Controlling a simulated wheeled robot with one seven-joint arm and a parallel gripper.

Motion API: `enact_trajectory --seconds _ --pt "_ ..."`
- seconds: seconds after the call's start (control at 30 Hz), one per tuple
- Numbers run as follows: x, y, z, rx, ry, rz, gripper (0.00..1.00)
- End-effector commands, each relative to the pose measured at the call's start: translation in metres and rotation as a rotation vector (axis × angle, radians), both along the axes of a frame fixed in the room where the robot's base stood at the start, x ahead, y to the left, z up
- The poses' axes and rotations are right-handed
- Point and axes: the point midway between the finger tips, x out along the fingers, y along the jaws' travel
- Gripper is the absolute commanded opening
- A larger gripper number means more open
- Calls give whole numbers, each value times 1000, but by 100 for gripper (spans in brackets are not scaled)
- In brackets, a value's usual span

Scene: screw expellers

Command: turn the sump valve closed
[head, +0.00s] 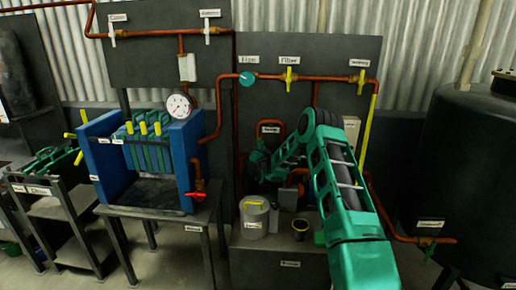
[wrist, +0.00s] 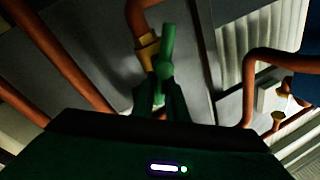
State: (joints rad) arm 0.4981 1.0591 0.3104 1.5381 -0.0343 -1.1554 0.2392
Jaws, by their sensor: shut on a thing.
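My gripper (wrist: 164,92) is shut on a green lever handle (wrist: 167,48) in the wrist view. The handle has a round hub and stands up between the two dark green fingers. A brass fitting (wrist: 148,52) on a copper pipe is just behind it, and I take this to be the sump valve. In the head view my green arm reaches over the machine on the right and bends down to the left behind it. The gripper's tips and the held handle are hidden or too small to make out there.
Copper pipes run close around the gripper in the wrist view. In the head view a blue filter press (head: 187,160) with a gauge (head: 179,105) stands left of my arm. A dark tank (head: 465,160) is at the right. A grey lidded can (head: 254,220) stands below.

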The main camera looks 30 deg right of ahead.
Motion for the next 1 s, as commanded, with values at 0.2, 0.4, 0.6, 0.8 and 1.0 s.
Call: enact_trajectory --seconds 0.2,0.4,0.6,0.8,1.0 --pt "-4 -8 -6 170 -112 -6 0" --pt "-7 -12 -10 327 -221 -8 0" --pt "-8 -14 -16 483 -324 -9 0" --pt "-10 -16 -21 625 -421 -10 0" --pt "-10 -17 -25 736 -496 -10 0"
